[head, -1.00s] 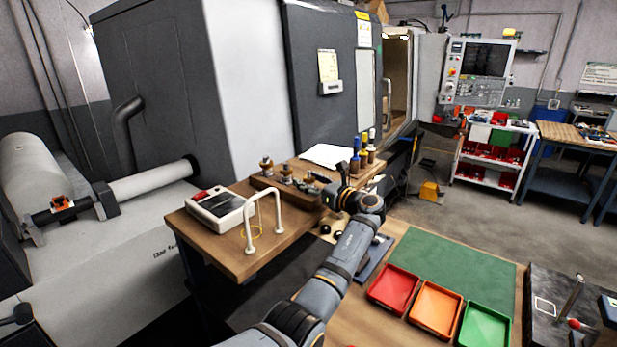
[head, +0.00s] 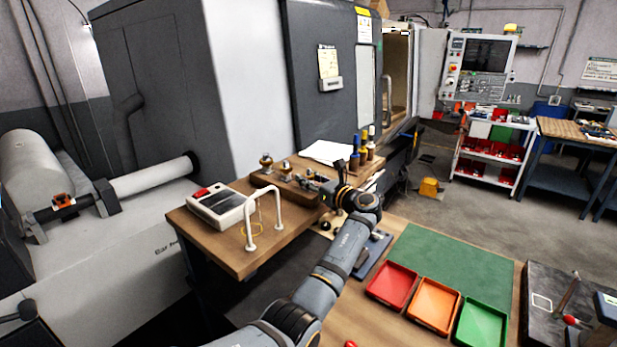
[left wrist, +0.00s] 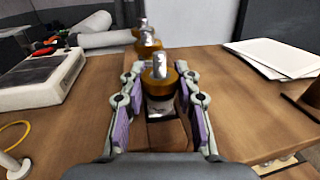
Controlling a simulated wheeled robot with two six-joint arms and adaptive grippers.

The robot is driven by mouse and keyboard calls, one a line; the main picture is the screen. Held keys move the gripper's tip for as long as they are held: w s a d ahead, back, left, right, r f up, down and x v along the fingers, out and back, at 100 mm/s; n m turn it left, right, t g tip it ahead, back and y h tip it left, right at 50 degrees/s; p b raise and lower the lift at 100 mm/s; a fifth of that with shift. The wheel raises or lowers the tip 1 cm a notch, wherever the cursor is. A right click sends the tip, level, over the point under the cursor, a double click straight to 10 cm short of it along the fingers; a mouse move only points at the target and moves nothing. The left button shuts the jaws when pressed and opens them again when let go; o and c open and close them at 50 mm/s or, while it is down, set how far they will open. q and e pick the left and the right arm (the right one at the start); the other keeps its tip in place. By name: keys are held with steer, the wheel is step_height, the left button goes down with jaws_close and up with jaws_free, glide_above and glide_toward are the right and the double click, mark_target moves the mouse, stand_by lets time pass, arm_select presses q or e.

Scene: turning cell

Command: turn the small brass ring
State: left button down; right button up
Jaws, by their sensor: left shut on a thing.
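A brass ring (left wrist: 160,84) with a silver post through it stands upright in the wooden block (head: 297,192) on the wooden bench. It is the nearest of a row of brass-ringed fittings. My left gripper (left wrist: 160,76) is shut on this ring, one finger on each side. In the head view my left gripper (head: 316,183) reaches over the right end of the block and largely hides the ring there. Two further brass rings show behind, the middle one (left wrist: 147,48) and the far one (left wrist: 138,31). My right gripper is not in view.
A grey-white box device (head: 219,208) and a white handle (head: 265,218) stand left of the block. Red, orange and green trays (head: 436,306) sit on the nearer table.

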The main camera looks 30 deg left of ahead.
arm_select(q)
steer(key=m+t+h+p, duration=0.1)
steer(key=m+t+p, duration=0.1)
steer(key=t+p, duration=0.1)
steer(key=r+m+t+h+p, duration=0.1)
steer(key=m+t+p, duration=0.1)
steer(key=p, duration=0.4)
steer(key=shift+a+t+h, duration=0.1)
steer(key=shift+t+h, duration=0.3)
steer(key=shift+t, duration=0.1)
steer(key=shift+f+m+t+h+p, duration=0.25)
steer(key=shift+m+t+h+p, duration=0.35)
steer(key=shift+m+t+p, duration=0.15)
steer(key=shift+f+m+t+h, duration=0.2)
steer(key=shift+m+t+h, duration=0.35)
steer(key=shift+t+h, duration=0.15)
steer(key=shift+m+t+h, duration=0.25)
steer(key=shift+m+h, duration=0.05)
steer(key=shift+h, duration=0.3)
steer(key=c, duration=0.9)
jaws_free()
steer(key=shift+c, duration=0.2)
